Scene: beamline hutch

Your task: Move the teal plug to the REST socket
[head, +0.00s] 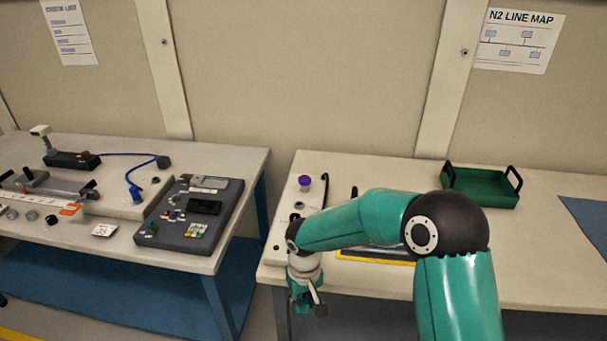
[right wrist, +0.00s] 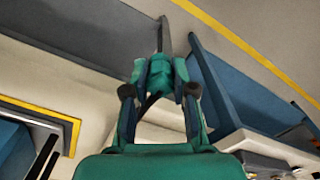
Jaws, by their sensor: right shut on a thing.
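My right gripper (head: 305,288) hangs at the front left corner of the right table, pointing down. In the right wrist view the right gripper (right wrist: 160,88) is shut on a teal block-like piece, which I take to be the teal plug (right wrist: 160,72). The plug is between the fingertips and appears clear of any surface. In the head view it cannot be told apart from the teal fingers. A purple-topped fitting (head: 304,181) stands at the left of the right table, near small dark round spots. No REST label is readable. My left gripper is not in view.
A green tray (head: 482,187) with black handles stands at the back right. The left table (head: 215,160) carries a dark control panel (head: 190,212), a blue cable (head: 135,190) and small parts. A gap separates the two tables. My right arm covers part of the right table.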

